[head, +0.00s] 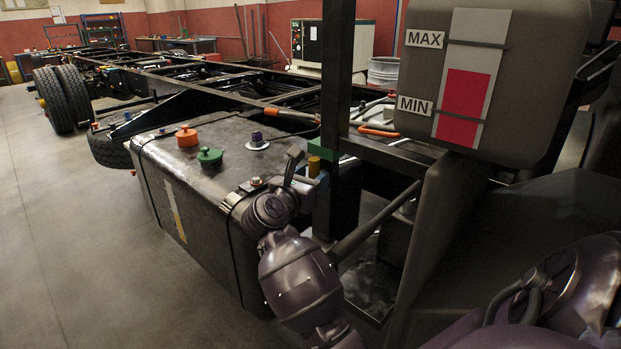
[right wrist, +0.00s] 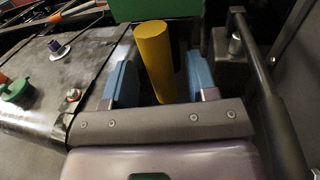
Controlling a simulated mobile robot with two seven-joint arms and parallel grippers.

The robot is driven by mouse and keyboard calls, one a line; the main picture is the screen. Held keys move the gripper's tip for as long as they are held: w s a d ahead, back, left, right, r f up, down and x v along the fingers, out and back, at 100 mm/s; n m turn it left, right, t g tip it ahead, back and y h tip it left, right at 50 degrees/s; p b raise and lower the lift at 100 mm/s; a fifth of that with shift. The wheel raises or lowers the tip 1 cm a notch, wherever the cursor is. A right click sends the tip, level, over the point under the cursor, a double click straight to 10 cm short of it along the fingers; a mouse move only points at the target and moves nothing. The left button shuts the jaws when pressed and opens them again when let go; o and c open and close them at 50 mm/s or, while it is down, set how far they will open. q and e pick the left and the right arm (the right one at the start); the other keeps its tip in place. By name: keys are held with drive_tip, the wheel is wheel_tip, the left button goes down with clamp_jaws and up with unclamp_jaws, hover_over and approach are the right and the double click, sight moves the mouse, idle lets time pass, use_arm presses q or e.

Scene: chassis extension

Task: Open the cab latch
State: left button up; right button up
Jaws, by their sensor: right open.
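A yellow cylinder (head: 314,166) stands out below a green block (head: 326,148) on the dark upright frame beside the tank; I take it for the cab latch handle. Both also show in the right wrist view, the yellow cylinder (right wrist: 154,55) and the green block (right wrist: 150,8). My right gripper (head: 312,180) is at the yellow cylinder. In the right wrist view its blue fingers (right wrist: 161,82) stand apart on either side of the cylinder, with visible gaps, so it is open. My left gripper is not in view.
The dark tank (head: 215,190) carries an orange cap (head: 187,136), a green cap (head: 210,156) and a purple cap (head: 257,140). A level gauge reservoir (head: 540,90) hangs at upper right. A dark bar (right wrist: 270,100) runs right of the gripper. Grey floor (head: 80,230) is clear at left.

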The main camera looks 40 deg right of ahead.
drive_tip(key=shift+c, duration=0.5)
clamp_jaws()
drive_tip(key=v, duration=0.4)
drive_tip(key=shift+w+a, duration=0.3)
drive_tip(key=shift+a, duration=0.25)
drive_tip(key=shift+o, duration=0.5)
unclamp_jaws()
